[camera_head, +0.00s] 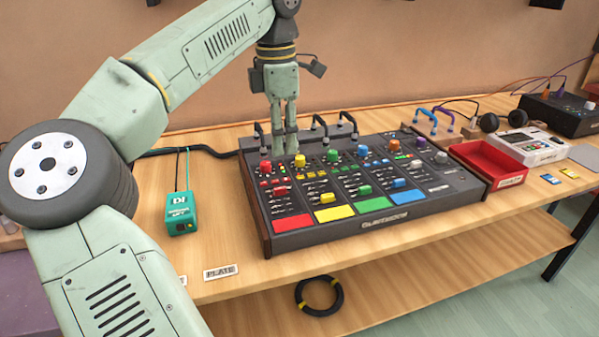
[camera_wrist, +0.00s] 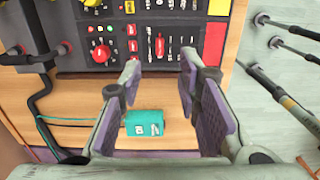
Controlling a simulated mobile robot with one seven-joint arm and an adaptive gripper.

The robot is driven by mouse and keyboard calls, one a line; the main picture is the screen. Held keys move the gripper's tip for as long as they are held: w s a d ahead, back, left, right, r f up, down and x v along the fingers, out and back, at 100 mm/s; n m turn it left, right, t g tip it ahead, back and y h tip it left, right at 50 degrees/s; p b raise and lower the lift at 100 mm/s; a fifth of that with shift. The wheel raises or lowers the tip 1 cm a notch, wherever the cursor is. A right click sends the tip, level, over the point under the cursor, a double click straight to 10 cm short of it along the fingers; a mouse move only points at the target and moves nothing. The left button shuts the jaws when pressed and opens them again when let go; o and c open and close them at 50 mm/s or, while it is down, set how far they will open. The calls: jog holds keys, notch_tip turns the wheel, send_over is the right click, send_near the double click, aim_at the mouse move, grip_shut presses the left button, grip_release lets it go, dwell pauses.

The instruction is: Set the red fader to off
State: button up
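A dark mixing console (camera_head: 345,222) sits on the wooden bench. The red fader cap (camera_head: 281,191) is on its leftmost strip, between the red knob (camera_head: 265,167) and the red pad (camera_head: 292,223). In the wrist view, the red fader cap (camera_wrist: 160,46) lies just beyond the fingertips, with the red knob (camera_wrist: 101,54) to its left and the red pad (camera_wrist: 213,43) to its right. My gripper (camera_head: 284,151) points down above the back of the red strip. In the wrist view its fingers (camera_wrist: 159,71) are apart, with nothing between them.
Yellow (camera_head: 327,197), green (camera_head: 365,190) and blue (camera_head: 398,183) faders stand on neighbouring strips. Black handles (camera_head: 320,122) rise along the console's back. A teal box (camera_head: 180,212) stands left of the console, and a red tray (camera_head: 487,158) is at its right.

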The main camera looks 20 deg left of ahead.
aim_at(280, 188)
jog(key=f, duration=1)
jog(key=shift+s+a+f, duration=0.15)
jog(key=shift+a+f, duration=0.15)
jog(key=shift+f, duration=0.05)
jog(key=shift+c, duration=0.3)
grip_shut()
